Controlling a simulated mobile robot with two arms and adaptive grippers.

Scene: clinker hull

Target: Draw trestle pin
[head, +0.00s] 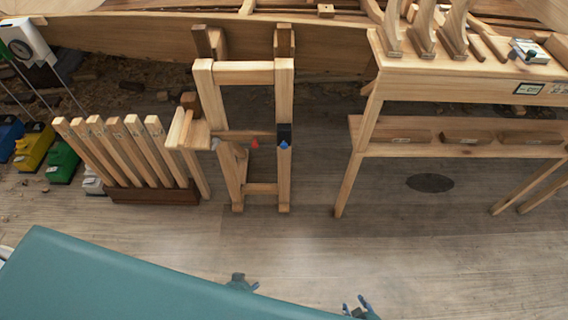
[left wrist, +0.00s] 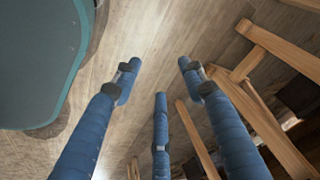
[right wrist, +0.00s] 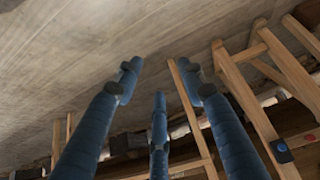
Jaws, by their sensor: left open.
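A wooden trestle (head: 242,73) stands in front of the hull. A small blue knob (head: 284,145), which looks like a pin head, sits on a dark block (head: 285,131) on its right post. The knob also shows in the right wrist view (right wrist: 281,147). A small red piece (head: 255,143) shows on the crossbar to its left. Which one is the trestle pin is not marked. My left gripper (head: 242,283) and my right gripper (head: 360,306) are near the bottom of the head view, well apart from the trestle. In the wrist views both have spread, empty blue fingers.
A workbench (head: 470,82) with tools on top stands at the right. A rack of upright wooden strips (head: 122,150) stands left of the trestle. Coloured boxes lie at the far left. The plank floor (head: 330,240) between my grippers and the trestle is clear.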

